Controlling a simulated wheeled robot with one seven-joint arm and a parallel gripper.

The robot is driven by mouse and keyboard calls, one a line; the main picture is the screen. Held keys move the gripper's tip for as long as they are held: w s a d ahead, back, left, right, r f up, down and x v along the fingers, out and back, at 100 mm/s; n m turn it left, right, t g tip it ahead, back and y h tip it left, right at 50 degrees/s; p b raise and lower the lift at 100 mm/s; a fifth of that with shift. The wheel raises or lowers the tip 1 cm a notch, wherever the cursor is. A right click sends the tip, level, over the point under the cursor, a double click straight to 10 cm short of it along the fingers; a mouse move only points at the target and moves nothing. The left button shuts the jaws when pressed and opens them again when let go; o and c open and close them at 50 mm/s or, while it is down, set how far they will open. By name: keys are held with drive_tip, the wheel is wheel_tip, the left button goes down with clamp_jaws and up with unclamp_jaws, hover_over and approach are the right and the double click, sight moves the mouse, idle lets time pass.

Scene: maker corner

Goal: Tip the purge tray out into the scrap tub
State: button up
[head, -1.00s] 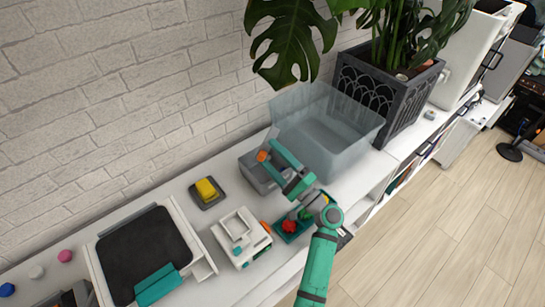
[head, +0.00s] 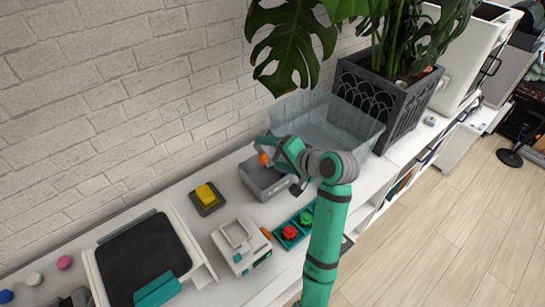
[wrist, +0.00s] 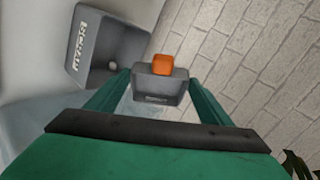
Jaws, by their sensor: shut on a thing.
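The purge tray (wrist: 160,90) is a small grey tray with pale lettering and an orange block-like tab (wrist: 163,64). In the wrist view it sits between the two teal fingers of my gripper (wrist: 158,82), which is shut on it. In the head view the orange tab (head: 263,158) shows at the gripper's tip (head: 277,150), and the tray is mostly hidden. A larger grey open box with lettering, likely the scrap tub (head: 265,181), stands just below and in front of the gripper. In the wrist view this tub (wrist: 88,62) is at upper left, with a small pale piece inside.
A large translucent bin (head: 357,140) stands behind my wrist, beside a dark planter (head: 372,100). A teal tray (head: 291,238) with red and green pieces, a white device (head: 240,245) and a yellow block (head: 206,193) are near. A brick wall (head: 90,110) closes the back.

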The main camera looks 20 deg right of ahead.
wheel_tip(320, 180, up, 2)
drive_tip(key=n+g+h, duration=0.1)
drive_tip(key=g+h, duration=0.2)
drive_tip(key=shift+r, duration=0.15)
drive_tip(key=shift+r+g+h, duration=0.15)
drive_tip(key=shift+g+h, duration=0.25)
drive_tip(key=shift+g, duration=0.2)
drive_tip(key=shift+w+r+n, duration=0.1)
drive_tip(key=shift+r+n, duration=0.2)
drive_tip(key=shift+d+f+g+h, duration=0.1)
drive_tip(key=shift+g+h, duration=0.3)
drive_tip(key=shift+h, duration=0.1)
drive_tip(key=shift+r, duration=0.25)
drive_tip(key=shift+g+h, duration=0.4)
drive_tip(key=shift+g, duration=0.1)
drive_tip(key=shift+r+n+h, duration=0.3)
drive_tip(key=shift+g, duration=0.3)
drive_tip(key=shift+r+g+h, duration=0.25)
drive_tip(key=shift+g+h, duration=0.15)
drive_tip(key=shift+h, duration=0.2)
